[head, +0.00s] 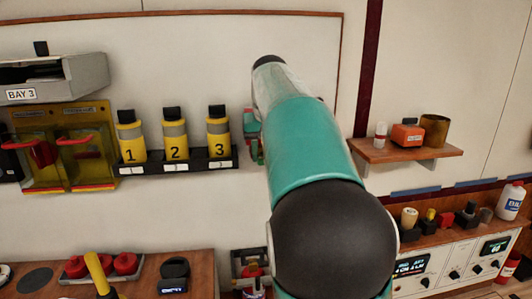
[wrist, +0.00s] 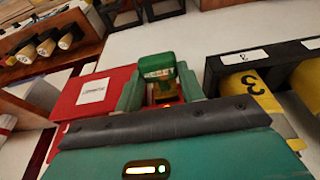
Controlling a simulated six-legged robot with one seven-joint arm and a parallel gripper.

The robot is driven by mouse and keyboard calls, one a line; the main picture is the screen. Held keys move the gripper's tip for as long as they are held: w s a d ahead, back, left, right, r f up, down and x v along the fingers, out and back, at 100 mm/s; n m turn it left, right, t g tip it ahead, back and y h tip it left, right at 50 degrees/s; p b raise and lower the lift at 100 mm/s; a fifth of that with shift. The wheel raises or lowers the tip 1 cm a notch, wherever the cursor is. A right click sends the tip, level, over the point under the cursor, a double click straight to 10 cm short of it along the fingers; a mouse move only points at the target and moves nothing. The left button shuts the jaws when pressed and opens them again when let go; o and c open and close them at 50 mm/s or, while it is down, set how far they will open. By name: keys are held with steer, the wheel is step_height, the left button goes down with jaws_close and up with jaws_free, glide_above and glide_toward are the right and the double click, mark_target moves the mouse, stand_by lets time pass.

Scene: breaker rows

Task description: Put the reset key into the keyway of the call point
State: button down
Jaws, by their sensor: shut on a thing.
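In the wrist view my gripper (wrist: 160,90) has its two green fingers closed on the reset key, a small piece with a green, lettered head (wrist: 157,66) and a brownish-yellow part below it. The red call point (wrist: 70,105), with a white label, lies right behind and to the left of the fingers. I cannot tell whether the key touches it. The keyway is not visible. In the head view my arm hides most of this spot; only a sliver of red and green shows at the arm's left edge.
A black rack with yellow numbered cylinders (head: 176,140) is close left of my arm in the head view; its end (wrist: 250,85) is right of the fingers in the wrist view. A wooden shelf (head: 405,152) with small items stands to the right. Bare wall lies between.

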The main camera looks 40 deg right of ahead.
steer(key=shift+w+d, duration=0.2)
steer(key=shift+w, duration=0.25)
steer(key=c, duration=0.8)
jaws_free()
steer(key=v, duration=1.3)
steer(key=shift+r, duration=0.4)
